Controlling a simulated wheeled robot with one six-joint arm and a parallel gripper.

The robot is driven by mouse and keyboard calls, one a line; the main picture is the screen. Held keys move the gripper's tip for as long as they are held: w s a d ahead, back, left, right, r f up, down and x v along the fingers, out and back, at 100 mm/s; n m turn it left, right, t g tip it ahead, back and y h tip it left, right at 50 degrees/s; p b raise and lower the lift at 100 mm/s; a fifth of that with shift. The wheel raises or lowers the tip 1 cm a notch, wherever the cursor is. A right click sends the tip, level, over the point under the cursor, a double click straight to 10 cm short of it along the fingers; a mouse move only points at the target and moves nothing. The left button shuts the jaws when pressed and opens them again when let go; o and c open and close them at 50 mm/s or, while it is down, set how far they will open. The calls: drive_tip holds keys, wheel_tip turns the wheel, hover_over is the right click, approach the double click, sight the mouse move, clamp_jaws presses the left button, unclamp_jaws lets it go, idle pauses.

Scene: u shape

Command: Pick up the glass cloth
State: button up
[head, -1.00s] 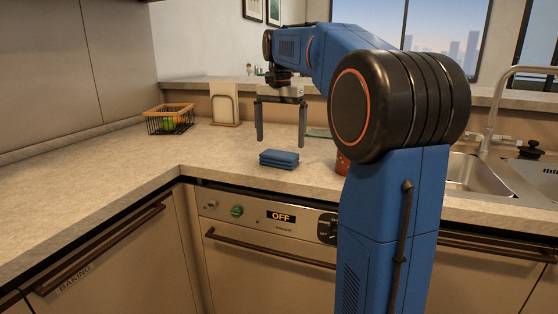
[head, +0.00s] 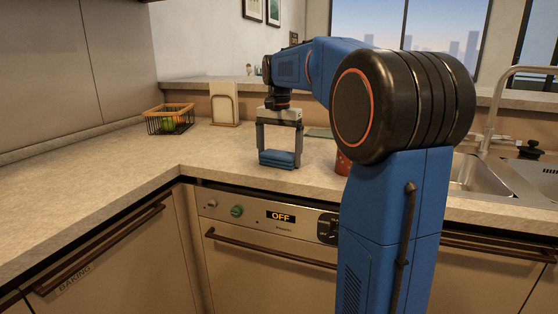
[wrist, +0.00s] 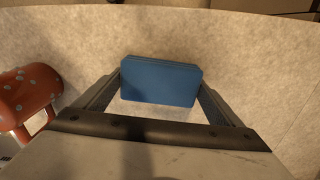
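The glass cloth (head: 279,158) is a folded blue stack lying on the counter above the dishwasher. In the wrist view the blue cloth (wrist: 160,82) lies between the fingertips. My gripper (head: 279,160) points down over it with its fingers spread, one at each side of the cloth. In the wrist view my gripper (wrist: 160,88) shows its two fingers apart, close to the cloth's left and right ends. Whether the fingers touch the cloth I cannot tell. The cloth's underside is hidden.
A red spotted object (wrist: 28,98) stands left of the gripper in the wrist view; it shows partly behind my arm in the head view (head: 342,163). A wire basket (head: 169,120) and a board holder (head: 225,108) stand farther back. The left counter is clear.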

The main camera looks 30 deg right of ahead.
sight(280, 153)
drive_tip(key=c, duration=0.4)
wheel_tip(280, 153, up, 10)
idle(0.5)
drive_tip(key=shift+o, duration=0.5)
